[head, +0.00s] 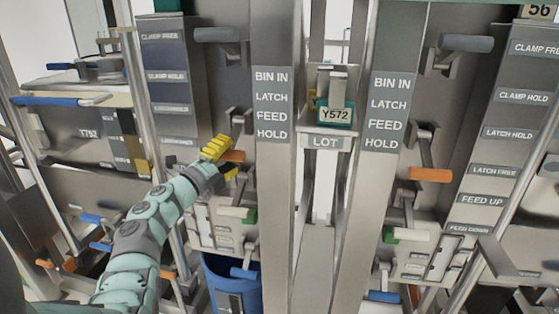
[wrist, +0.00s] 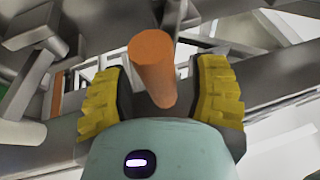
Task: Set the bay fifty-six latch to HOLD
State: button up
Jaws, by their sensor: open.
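My gripper (head: 224,161) is at the left bay, its yellow fingers open around an orange latch handle (head: 234,156). In the wrist view the orange handle (wrist: 152,68) stands between the two yellow pads of my gripper (wrist: 158,95), with gaps on both sides. A matching orange handle (head: 430,174) sticks out level from the right bay. A plate reading 56 (head: 538,11) is at the top right corner, above the right bay. LATCH HOLD (head: 510,133) and LATCH FREE (head: 494,171) labels are on the right bay's panel. No number plate shows for the left bay.
Grey handles (head: 466,43) sit above the orange ones; white-and-green handles (head: 238,213) and blue handles (head: 383,296) sit below. A blue bin (head: 226,288) stands below my gripper.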

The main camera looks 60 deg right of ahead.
grip_shut()
dwell(0.5)
jog(key=shift+a, duration=0.1)
